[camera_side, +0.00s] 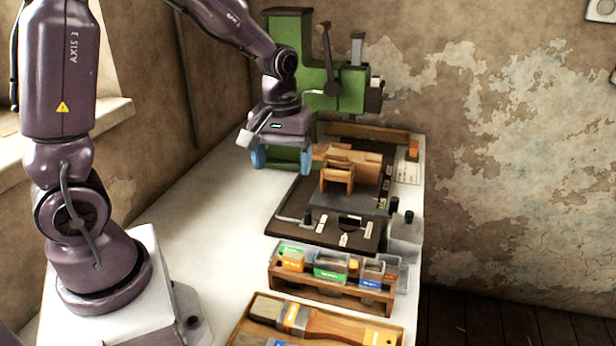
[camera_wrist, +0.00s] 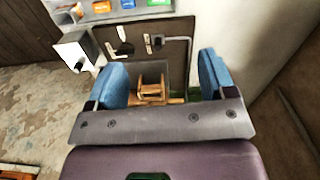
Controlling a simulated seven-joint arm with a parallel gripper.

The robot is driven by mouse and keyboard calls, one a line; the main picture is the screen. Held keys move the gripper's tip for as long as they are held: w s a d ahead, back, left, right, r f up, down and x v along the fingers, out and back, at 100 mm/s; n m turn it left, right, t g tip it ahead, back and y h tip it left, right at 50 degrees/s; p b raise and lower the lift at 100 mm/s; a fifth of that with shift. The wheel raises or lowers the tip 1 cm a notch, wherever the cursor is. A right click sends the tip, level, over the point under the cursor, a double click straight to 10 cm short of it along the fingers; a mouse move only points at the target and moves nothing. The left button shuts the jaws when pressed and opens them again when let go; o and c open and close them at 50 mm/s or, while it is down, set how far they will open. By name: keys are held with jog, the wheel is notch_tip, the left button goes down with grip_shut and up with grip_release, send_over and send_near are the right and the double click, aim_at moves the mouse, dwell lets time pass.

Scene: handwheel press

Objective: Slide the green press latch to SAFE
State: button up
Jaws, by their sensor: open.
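The green press (camera_side: 318,68) stands at the back of the bench, with a brown-handled lever on its front. Its dark base plate (camera_side: 290,222) reaches forward and carries a wooden fixture (camera_side: 338,172), which also shows in the wrist view (camera_wrist: 152,88). Small black fittings and white labels (camera_side: 343,240) sit on the plate's front part; the wrist view shows a black knob (camera_wrist: 157,41) there. I cannot tell which fitting is the latch, and no SAFE wording is readable. My gripper (camera_side: 281,160) is open and empty, left of the fixture; its blue fingers (camera_wrist: 163,82) frame the fixture in the wrist view.
A wooden rack of small boxes (camera_side: 332,292) stands in front of the plate, and a tray with a brush (camera_side: 312,322) is nearer. A grey box with a black knob (camera_side: 404,233) is at the plate's right. The white bench top (camera_side: 205,225) is clear at left.

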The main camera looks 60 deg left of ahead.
aim_at(308, 211)
jog(key=w+a+f+n, duration=0.2)
jog(key=f+n, duration=0.1)
jog(key=n, duration=0.1)
jog(key=w+a+f+n, duration=0.1)
jog(key=w+f+n, duration=0.2)
jog(key=n, duration=0.2)
jog(key=w+a+f+n, duration=0.2)
jog(key=f+n, duration=0.1)
jog(key=n, duration=0.1)
jog(key=shift+w+a+f+n, duration=0.15)
jog(key=shift+a+f+n, duration=0.15)
jog(key=shift+n, duration=0.1)
jog(key=shift+w+r+n, duration=0.2)
jog(key=shift+w+n, duration=0.15)
jog(key=shift+n, duration=0.45)
jog(key=shift+f+n, duration=0.1)
jog(key=shift+n, duration=0.6)
notch_tip(308, 211, down, 10)
jog(key=shift+r, duration=0.2)
jog(key=shift+c, duration=0.2)
